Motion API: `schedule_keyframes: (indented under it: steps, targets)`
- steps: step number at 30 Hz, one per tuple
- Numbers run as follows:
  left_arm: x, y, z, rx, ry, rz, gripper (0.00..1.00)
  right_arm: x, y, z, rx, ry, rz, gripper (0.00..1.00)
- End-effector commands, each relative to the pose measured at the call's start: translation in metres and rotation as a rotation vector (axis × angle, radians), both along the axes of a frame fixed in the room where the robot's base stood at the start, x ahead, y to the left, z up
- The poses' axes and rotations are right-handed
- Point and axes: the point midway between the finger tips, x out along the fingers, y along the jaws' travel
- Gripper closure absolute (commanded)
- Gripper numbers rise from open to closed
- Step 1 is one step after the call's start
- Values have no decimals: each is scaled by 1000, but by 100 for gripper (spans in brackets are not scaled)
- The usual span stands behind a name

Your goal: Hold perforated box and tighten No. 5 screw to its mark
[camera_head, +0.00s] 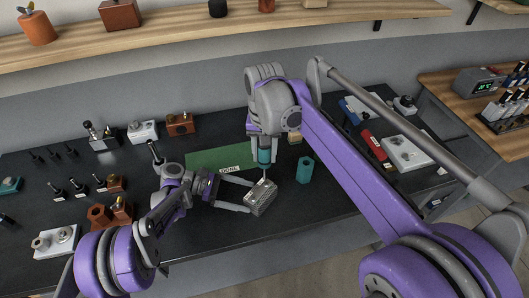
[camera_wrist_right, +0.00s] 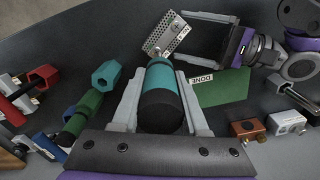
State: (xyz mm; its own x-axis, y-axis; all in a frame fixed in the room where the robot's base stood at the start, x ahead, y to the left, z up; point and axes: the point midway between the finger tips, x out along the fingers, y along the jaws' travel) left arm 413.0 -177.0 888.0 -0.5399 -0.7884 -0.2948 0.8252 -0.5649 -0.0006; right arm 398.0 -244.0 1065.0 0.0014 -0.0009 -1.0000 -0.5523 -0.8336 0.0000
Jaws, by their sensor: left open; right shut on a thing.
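The perforated metal box (camera_head: 261,199) sits on the dark bench in the head view. It also shows in the right wrist view (camera_wrist_right: 163,37), with a small label on its edge. My left gripper (camera_head: 249,197) is open, its two fingers reaching to either side of the box's near end; I cannot tell whether they touch it. My right gripper (camera_head: 264,150) is shut on a teal screwdriver (camera_wrist_right: 162,92) with a black end, held upright over the box. The shaft points down to the box's top. The screw and its mark are too small or hidden to make out.
A green mat (camera_head: 210,160) labelled DONE lies behind the box. A teal hexagonal holder (camera_head: 305,169) stands just right of it.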

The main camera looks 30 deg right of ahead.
Motion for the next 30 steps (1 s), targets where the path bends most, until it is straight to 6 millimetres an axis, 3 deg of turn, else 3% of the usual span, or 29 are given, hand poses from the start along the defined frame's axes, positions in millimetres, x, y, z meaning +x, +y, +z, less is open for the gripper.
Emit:
schedule_keyframes:
  steps: [9,21,30]
  targets:
    - [-17,-25,-10,0,-1,-1,0,0,0,0,0,0,0,100]
    - [-19,-28,-11,0,-1,0,2,0,0,0,0,0,0,100]
    - [-19,-28,-11,0,-1,0,56,0,0,0,0,0,0,100]
